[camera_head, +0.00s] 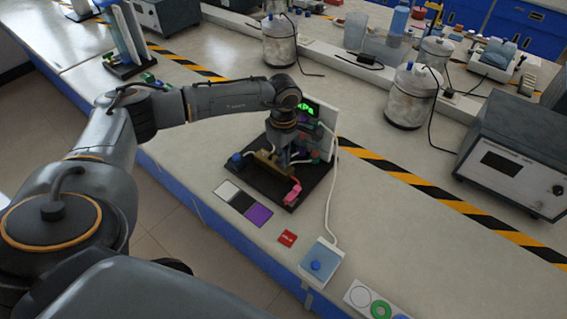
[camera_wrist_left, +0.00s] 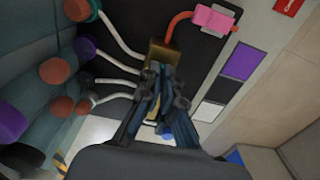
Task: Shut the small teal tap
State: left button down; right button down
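A brass block (camera_head: 272,165) sits on a black base plate (camera_head: 262,185) in front of an upright panel. In the left wrist view the brass block (camera_wrist_left: 162,54) is joined by pale tubes to several round knobs on the panel. I cannot tell whether this is the small teal tap or whether the tap is hidden by my fingers. My left gripper (camera_head: 284,157) points down at the block.
A pink clip (camera_head: 293,193) on a red tube sits at the plate's front corner, and a blue knob (camera_head: 236,158) at its left. A blue-buttoned box (camera_head: 321,260) with a white cable stands at front right. The bench (camera_head: 385,225) to the right is clear.

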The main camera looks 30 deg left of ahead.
pick_arm(q)
jog(key=m+b, duration=0.2)
jog(key=m, duration=0.1)
jog(key=shift+f, duration=0.25)
jog(key=m+b, duration=0.1)
jog(key=m, duration=0.1)
jog(key=shift+r+m, duration=0.1)
jog(key=shift+m, duration=0.2)
jog(key=shift+r+m, duration=0.15)
jog(key=shift+m, duration=0.45)
jog(key=shift+f+m+b, duration=0.25)
jog(key=shift+m+b, duration=0.7)
jog(key=shift+m, duration=0.05)
jog(key=m+b, duration=0.1)
jog(key=m, duration=0.2)
jog(key=shift+r+m+b, duration=0.1)
jog(key=shift+m+b, duration=0.3)
jog(key=shift+m, duration=0.2)
jog(key=shift+r+m, duration=0.15)
jog(key=shift+m, duration=0.25)
